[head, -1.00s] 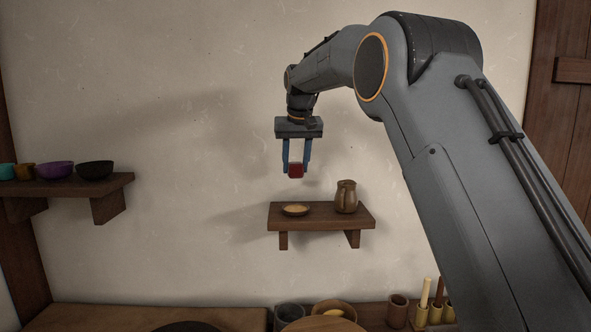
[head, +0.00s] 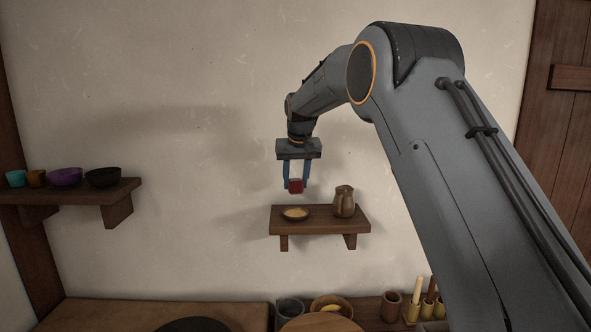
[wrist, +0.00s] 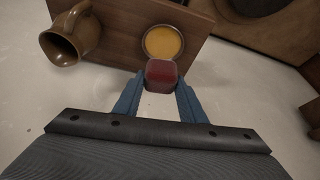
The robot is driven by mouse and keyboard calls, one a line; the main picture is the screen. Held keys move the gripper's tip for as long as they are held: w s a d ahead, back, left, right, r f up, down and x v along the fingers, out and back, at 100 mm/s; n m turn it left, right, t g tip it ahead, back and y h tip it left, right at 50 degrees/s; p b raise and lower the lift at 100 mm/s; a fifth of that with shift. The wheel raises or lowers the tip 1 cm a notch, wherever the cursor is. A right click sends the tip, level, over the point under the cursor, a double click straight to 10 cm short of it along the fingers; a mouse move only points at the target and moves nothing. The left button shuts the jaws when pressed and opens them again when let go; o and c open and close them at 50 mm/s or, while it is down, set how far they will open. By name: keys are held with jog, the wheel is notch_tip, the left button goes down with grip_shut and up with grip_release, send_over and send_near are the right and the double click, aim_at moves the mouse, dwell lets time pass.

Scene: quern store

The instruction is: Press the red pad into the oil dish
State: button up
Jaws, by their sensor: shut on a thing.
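The red pad (head: 296,187) is held between the blue fingers of my gripper (head: 296,182), with a pale part above the red in the head view. The gripper is shut on it, pointing down. The oil dish (head: 295,214), a small brown dish with golden oil, sits on the small wall shelf. The pad is above the dish and apart from it. In the wrist view the red pad (wrist: 161,73) shows between the fingertips, just below the oil dish (wrist: 162,42) in the picture and overlapping its rim.
A brown jug (head: 344,202) stands on the small wall shelf (head: 325,222), right of the dish. Several bowls and cups sit on a left shelf (head: 117,197). Below are a bench (head: 150,312), a wooden bowl (head: 331,302) and upright holders with sticks.

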aim_at(296, 194)
jog(key=shift+f+b, duration=1.75)
jog(key=shift+f, duration=1.3)
jog(key=shift+f, duration=0.6)
jog(key=shift+r+p, duration=1.85)
jog(key=shift+r, duration=1.7)
